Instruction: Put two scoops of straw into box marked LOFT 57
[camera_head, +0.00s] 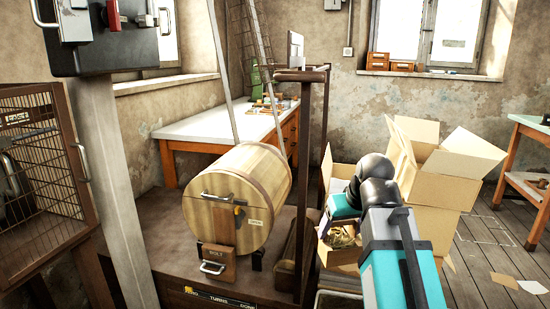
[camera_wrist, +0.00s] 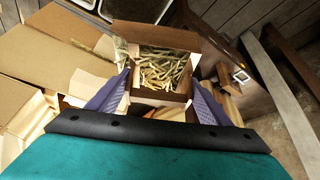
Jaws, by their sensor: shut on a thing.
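My gripper (camera_wrist: 160,82), with purple fingers, is at the lower right in the head view, beside the cardboard boxes. In the wrist view the straw (camera_wrist: 160,68) shows beyond and between the fingers, within the box's brown walls (camera_wrist: 160,97). A larger open cardboard box (camera_head: 438,195) stands to the right with its flaps spread. No LOFT 57 marking is readable.
A wooden drum (camera_head: 237,196) with a metal handle and a block marked BOLT sits on a brown bench (camera_head: 170,250) at left. A wire cage (camera_head: 40,180) is at far left. A white-topped table (camera_head: 205,128) stands behind. Wooden floor (camera_head: 485,240) shows at right.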

